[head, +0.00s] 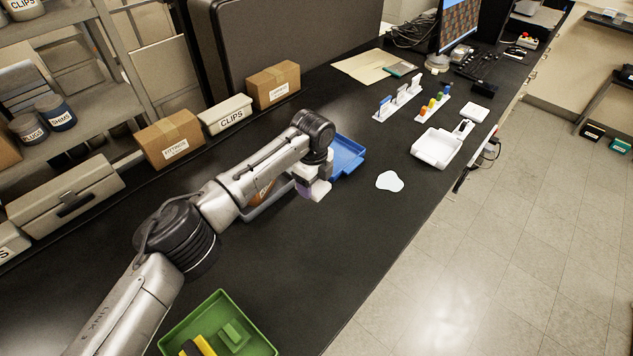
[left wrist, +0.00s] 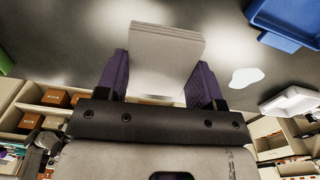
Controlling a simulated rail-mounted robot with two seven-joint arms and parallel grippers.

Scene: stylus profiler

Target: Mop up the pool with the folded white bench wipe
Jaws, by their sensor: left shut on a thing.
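The pool (head: 389,181) is a small pale patch on the black bench, right of my left gripper in the head view. It also shows right of the gripper in the left wrist view (left wrist: 246,77). My left gripper (head: 309,189) is over the bench, left of the pool and apart from it. In the left wrist view its purple fingers are shut on the folded white bench wipe (left wrist: 166,50), a layered pale block sticking out between them. In the head view the wipe is mostly hidden by the gripper. My right gripper is not in view.
A blue tray (head: 350,151) lies just behind the left gripper. A white tray (head: 434,150) stands beyond the pool to the right. A green bin (head: 266,346) is at the near edge. The bench between pool and green bin is clear.

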